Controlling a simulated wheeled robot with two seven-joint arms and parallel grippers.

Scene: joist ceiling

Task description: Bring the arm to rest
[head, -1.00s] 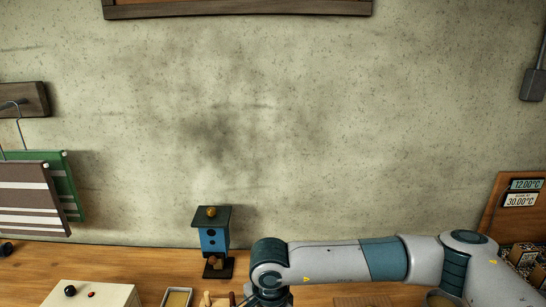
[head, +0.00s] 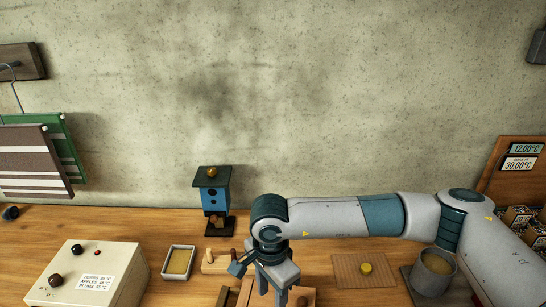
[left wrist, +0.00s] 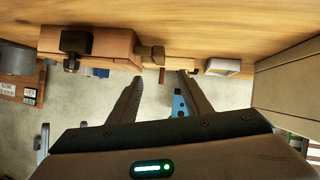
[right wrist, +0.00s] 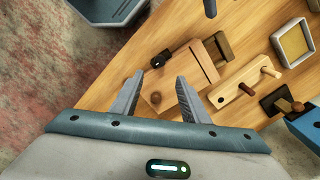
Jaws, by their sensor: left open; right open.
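My right arm (head: 345,218) reaches in from the right in the head view, over the workbench. Its gripper (head: 268,284) points down above a wooden block, which it partly hides. In the right wrist view the right gripper (right wrist: 158,76) has its fingers apart with nothing held. The wooden block (right wrist: 185,80), with a black knob, lies beyond the fingertips there. My left gripper is outside the head view. In the left wrist view its two fingers (left wrist: 160,76) are apart and empty, and the bench appears upside down.
A control box (head: 85,268), shallow tray (head: 178,262), peg board (head: 216,262) and blue birdhouse (head: 212,198) stand on the bench. A wooden mat (head: 350,275) and grey pot (head: 432,270) are to the right. Striped cloths (head: 30,165) hang at left. Bare bench shows behind the arm.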

